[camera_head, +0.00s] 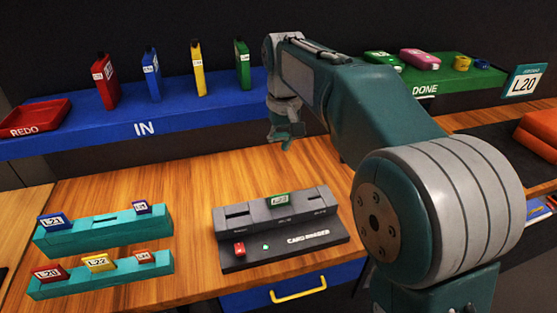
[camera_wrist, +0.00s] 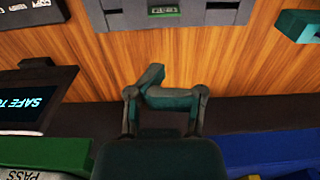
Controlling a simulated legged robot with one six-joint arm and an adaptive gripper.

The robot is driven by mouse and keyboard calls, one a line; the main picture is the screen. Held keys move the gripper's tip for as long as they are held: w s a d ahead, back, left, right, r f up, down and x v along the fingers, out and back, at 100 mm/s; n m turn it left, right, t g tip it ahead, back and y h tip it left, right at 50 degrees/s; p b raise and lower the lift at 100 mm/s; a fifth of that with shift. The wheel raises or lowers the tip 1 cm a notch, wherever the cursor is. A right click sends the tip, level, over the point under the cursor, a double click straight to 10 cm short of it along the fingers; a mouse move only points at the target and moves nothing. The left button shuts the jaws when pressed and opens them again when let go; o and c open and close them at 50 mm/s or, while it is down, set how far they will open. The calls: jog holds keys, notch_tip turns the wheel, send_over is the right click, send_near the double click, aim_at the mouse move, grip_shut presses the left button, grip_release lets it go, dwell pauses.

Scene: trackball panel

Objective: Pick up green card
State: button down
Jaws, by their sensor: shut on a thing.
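The green card (camera_head: 278,199), with a white label, stands upright in the middle slot of the dark grey card reader (camera_head: 236,228). It also shows near the top of the wrist view (camera_wrist: 163,11). My gripper (camera_head: 287,134) hangs above the bench, behind the reader and apart from the card. In the wrist view my gripper (camera_wrist: 165,88) has its fingers closed together; whatever is between them is hidden.
Two teal racks (camera_head: 78,238) hold several labelled cards left of the reader. A blue IN shelf (camera_head: 180,118) with several upright coloured cases and a red REDO tray (camera_head: 35,117) is behind. A green DONE shelf (camera_head: 468,77) is at back right. Bench space between racks and reader is clear.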

jog(key=shift+a+r, duration=0.2)
jog(key=shift+a, duration=0.2)
jog(key=c, duration=1.1)
grip_release()
jog(key=shift+a, duration=0.2)
jog(key=shift+c, duration=0.2)
jog(key=o, duration=0.5)
jog(key=shift+a, duration=0.15)
jog(key=o, duration=0.4)
jog(key=shift+c, duration=0.2)
jog(key=shift+d, duration=0.5)
jog(key=shift+r, duration=0.1)
